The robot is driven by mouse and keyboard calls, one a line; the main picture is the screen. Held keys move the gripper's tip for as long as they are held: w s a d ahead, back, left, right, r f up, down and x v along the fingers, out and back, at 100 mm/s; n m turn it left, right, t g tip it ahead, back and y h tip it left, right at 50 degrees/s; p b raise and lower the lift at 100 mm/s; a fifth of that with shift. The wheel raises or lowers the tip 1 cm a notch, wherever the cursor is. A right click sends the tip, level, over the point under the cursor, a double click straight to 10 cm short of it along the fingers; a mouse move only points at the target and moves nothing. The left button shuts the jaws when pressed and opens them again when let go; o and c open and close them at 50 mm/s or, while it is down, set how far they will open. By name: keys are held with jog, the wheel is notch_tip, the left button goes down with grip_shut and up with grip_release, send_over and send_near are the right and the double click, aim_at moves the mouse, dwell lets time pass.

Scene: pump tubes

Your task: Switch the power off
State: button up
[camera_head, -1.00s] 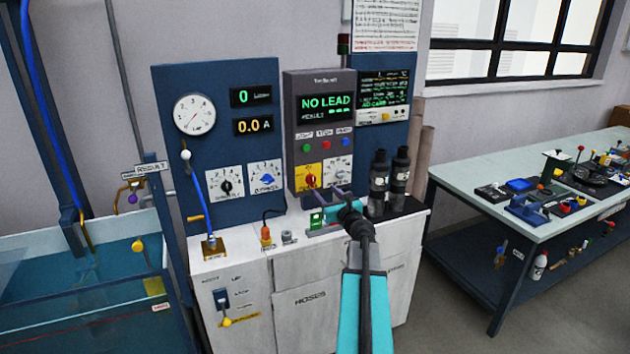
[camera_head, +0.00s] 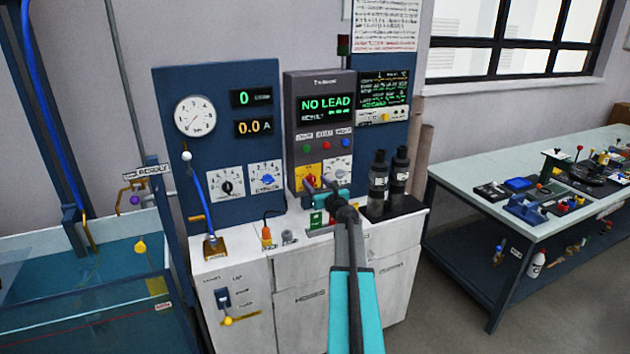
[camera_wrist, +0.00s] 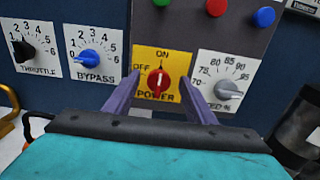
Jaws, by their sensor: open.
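The red power knob (camera_wrist: 158,83) sits on a yellow plate (camera_wrist: 174,62) marked OFF at the left and ON at the top. Its pale mark stands about upright, toward ON. My gripper (camera_wrist: 160,76) is open, with one purple finger on each side of the knob in the wrist view. I cannot tell whether the fingers touch it. In the head view my gripper (camera_head: 318,181) is in front of the grey tester (camera_head: 291,120), and its fingers partly hide the knob. The tester's screen (camera_head: 325,107) reads NO LEAD.
A blue bypass knob (camera_wrist: 89,61) and black throttle knob (camera_wrist: 24,50) are to the left. A grey dial (camera_wrist: 228,90) is close on the right. Green, red and blue buttons are above. Two dark cylinders (camera_head: 379,176) stand right of my arm.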

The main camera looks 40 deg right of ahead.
jog(key=shift+w+d, duration=0.25)
jog(key=shift+w, duration=0.45)
jog(key=c, duration=0.9)
jog(key=shift+d, duration=0.25)
jog(key=shift+c, duration=0.6)
jog(key=shift+a, duration=0.15)
